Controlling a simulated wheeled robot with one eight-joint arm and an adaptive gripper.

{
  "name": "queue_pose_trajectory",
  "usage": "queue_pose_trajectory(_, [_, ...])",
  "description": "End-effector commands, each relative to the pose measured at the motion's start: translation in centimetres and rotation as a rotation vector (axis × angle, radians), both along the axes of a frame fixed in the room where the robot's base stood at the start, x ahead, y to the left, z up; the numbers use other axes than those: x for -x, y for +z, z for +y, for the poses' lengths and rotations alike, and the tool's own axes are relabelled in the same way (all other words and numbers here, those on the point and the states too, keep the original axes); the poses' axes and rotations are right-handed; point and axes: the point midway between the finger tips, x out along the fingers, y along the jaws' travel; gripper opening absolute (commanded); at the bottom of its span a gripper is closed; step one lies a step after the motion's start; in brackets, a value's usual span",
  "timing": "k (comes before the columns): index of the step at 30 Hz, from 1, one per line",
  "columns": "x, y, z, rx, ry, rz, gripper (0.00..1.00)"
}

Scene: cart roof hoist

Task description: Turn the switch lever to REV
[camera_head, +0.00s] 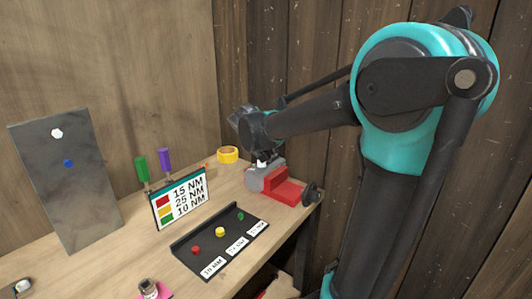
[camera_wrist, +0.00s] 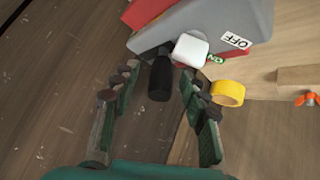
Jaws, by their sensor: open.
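The grey switch housing (camera_wrist: 215,18) is at the top of the wrist view, tilted, with a white "OFF" label (camera_wrist: 236,40) and a small green label (camera_wrist: 215,59) on it. A white block (camera_wrist: 190,48) and a dark rod-like handle (camera_wrist: 160,78) stick out from its near side; I cannot tell which of them is the lever. No REV mark is readable. My gripper (camera_wrist: 158,92) is open, its two fingers on either side of the dark handle, with no clear contact. In the head view the grey housing (camera_head: 254,180) sits at the bench's back right under my gripper (camera_head: 262,150).
A red vise-like block (camera_head: 284,191) with a dark knob (camera_head: 312,192) adjoins the housing. A yellow tape roll (camera_head: 228,154) lies behind it. A black tray (camera_head: 190,241) with coloured pegs and a torque sign (camera_head: 181,199) stand to the left. A wooden wall is close behind.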

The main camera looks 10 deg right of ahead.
Motion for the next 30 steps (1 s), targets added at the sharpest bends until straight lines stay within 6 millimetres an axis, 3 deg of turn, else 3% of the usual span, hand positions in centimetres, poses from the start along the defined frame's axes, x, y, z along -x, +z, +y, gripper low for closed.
queue_pose_trajectory(7, [0.7, 0.8, 0.4, 0.001, 0.002, 0.0, 0.44])
queue_pose_trajectory(21, [6.2, 7.0, 3.3, 0.0, 0.003, 0.001, 0.44])
queue_pose_trajectory(30, [7.5, 8.6, 3.9, 0.001, 0.001, 0.0, 0.44])
